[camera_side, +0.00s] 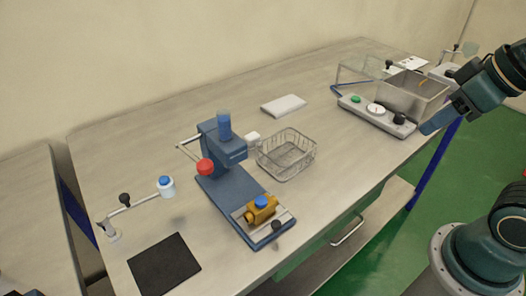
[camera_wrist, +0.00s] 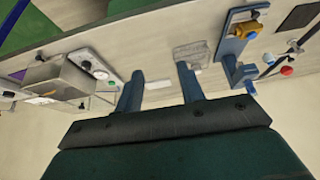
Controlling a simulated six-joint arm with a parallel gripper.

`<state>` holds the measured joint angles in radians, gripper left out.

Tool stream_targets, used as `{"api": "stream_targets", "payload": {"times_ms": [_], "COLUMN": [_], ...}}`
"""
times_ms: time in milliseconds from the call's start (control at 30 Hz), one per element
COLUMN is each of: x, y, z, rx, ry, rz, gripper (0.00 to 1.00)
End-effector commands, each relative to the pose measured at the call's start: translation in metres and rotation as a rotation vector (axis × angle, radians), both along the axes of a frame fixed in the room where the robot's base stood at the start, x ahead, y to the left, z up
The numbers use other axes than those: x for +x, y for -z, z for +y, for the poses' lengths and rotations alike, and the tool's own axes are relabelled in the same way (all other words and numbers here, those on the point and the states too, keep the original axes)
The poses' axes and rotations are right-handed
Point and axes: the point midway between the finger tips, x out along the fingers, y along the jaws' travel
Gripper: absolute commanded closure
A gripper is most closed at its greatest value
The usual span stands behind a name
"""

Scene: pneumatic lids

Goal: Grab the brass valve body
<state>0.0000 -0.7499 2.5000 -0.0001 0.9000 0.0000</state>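The brass valve body (camera_side: 261,208) has a blue round cap on top. It sits on the front end of a blue press base (camera_side: 232,196), in a light grey fixture. It also shows in the wrist view (camera_wrist: 246,30), at the upper right. My gripper (camera_wrist: 160,82) shows two blue fingers held apart with nothing between them. In the side view my arm's end is at the far right, high above the bench and well away from the valve body.
A red ball handle (camera_side: 205,167) and blue press column stand behind the valve body. A wire basket (camera_side: 286,154) is to its right, a black mat (camera_side: 164,265) to its left.

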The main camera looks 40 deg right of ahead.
Motion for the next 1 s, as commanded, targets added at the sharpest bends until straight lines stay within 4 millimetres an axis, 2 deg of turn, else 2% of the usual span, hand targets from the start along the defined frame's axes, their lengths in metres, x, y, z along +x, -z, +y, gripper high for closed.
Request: {"api": "stream_targets", "payload": {"times_ms": [200, 233, 667, 867, 1000], "x": [0.000, 0.000, 0.004, 0.022, 0.042], "y": [0.000, 0.000, -0.001, -0.005, -0.007], "z": [0.000, 0.000, 0.003, 0.016, 0.033], "rx": [0.000, 0.000, -0.006, -0.031, -0.054], "ry": [0.000, 0.000, -0.031, -0.165, -0.324], "rz": [0.000, 0.000, 0.006, 0.034, 0.060], "gripper": [0.61, 0.58, 0.58, 0.58, 0.58]}}
